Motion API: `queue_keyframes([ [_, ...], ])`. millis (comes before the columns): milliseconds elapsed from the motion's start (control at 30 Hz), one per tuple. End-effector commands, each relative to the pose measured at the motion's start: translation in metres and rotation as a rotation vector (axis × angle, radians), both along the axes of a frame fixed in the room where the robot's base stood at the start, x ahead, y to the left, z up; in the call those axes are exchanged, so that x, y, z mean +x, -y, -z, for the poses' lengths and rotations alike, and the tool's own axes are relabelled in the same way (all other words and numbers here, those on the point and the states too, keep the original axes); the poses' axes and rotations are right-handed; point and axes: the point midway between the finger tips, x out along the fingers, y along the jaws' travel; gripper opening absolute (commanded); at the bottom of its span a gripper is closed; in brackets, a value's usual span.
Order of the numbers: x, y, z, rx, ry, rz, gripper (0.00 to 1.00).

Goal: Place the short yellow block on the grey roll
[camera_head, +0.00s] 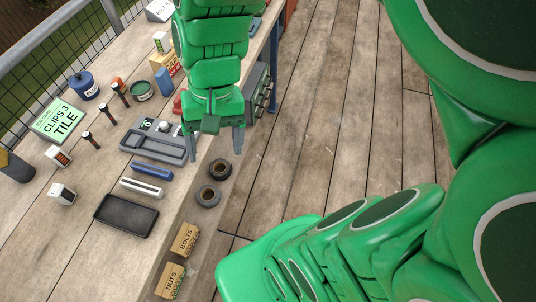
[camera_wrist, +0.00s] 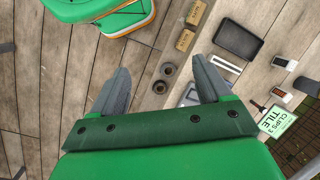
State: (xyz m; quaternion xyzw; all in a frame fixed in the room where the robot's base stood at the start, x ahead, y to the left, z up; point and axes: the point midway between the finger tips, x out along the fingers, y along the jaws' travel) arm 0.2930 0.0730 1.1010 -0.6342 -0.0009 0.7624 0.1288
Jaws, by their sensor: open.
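No block that is plainly short and yellow stands out. A yellow-orange box (camera_head: 167,62) sits at the back of the workbench, partly behind my arm. Two dark grey rolls lie flat near the bench's right edge, a farther roll (camera_head: 219,169) and a nearer roll (camera_head: 208,196). They also show between and beyond my fingers in the wrist view, one roll (camera_wrist: 167,69) and another roll (camera_wrist: 159,87). My gripper (camera_head: 213,142) is open and empty, pointing down above the bench edge beyond the rolls. Its two fingers are wide apart in the wrist view (camera_wrist: 161,76).
Tan boxes marked BOLTS (camera_head: 185,241) and NUTS (camera_head: 170,281) stand along the near bench edge. A black tray (camera_head: 126,215), a blue bar (camera_head: 152,173), a white bar (camera_head: 141,188) and a grey tray (camera_head: 152,148) lie left of the rolls. Deck floor (camera_head: 330,120) is clear.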

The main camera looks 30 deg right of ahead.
Motion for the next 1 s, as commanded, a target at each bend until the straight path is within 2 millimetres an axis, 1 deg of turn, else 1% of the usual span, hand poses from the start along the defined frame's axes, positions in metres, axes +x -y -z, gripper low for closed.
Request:
queue_keyframes([
  [33,-0.012,0.011,0.0,-0.023,0.011,-0.026,0.78],
  [200,-0.046,0.047,0.002,-0.11,0.03,-0.117,0.78],
  [300,-0.06,0.061,0.003,-0.143,0.03,-0.156,0.78],
  [400,-0.069,0.07,0.004,-0.163,0.031,-0.18,0.78],
  [567,-0.073,0.074,0.004,-0.175,0.032,-0.194,0.78],
  [1000,-0.073,0.074,0.005,-0.174,0.03,-0.193,0.78],
])
